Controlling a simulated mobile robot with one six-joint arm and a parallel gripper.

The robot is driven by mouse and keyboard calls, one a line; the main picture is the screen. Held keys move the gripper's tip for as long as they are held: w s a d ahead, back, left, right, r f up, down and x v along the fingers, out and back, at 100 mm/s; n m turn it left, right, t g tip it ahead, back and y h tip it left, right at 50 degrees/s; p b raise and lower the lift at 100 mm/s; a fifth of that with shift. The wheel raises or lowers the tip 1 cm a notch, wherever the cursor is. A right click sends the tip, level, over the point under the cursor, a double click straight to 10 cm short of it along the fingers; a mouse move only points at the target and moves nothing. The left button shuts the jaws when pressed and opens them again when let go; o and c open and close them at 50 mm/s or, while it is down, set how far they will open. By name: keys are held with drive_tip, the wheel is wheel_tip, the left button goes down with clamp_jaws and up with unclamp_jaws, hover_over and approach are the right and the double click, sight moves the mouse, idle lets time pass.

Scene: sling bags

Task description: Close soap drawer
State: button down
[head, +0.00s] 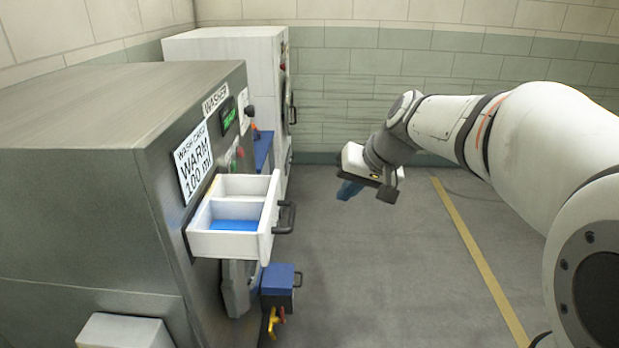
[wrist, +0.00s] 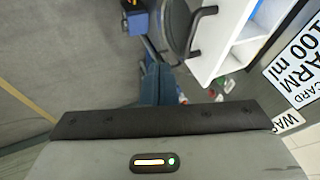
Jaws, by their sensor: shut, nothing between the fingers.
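The soap drawer (head: 270,225) is a white tray with compartments, pulled out from the front of the grey washer (head: 160,225). Blue stuff (head: 233,225) lies in its nearer compartment. A dark handle (head: 286,217) is on the drawer's front. My gripper (head: 349,189) is shut and empty, apart from the drawer, to the right of it and farther back over open floor. In the wrist view, my blue fingers (wrist: 157,85) are together, with the white drawer (wrist: 215,55) above and right of them and its handle (wrist: 209,28) showing.
A white machine (head: 225,50) stands behind the washer against the tiled wall. A blue box (head: 279,282) with red and yellow parts sits low below the drawer. A white block (head: 125,330) is at bottom left. Grey floor with a yellow line (head: 480,255) is clear.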

drive_tip(key=w+a+f+p, duration=0.2)
drive_tip(key=w+a+f, duration=0.2)
drive_tip(key=a+f, duration=0.4)
drive_tip(key=shift+w+a+f, duration=0.25)
drive_tip(key=shift+w, duration=0.05)
idle(0.3)
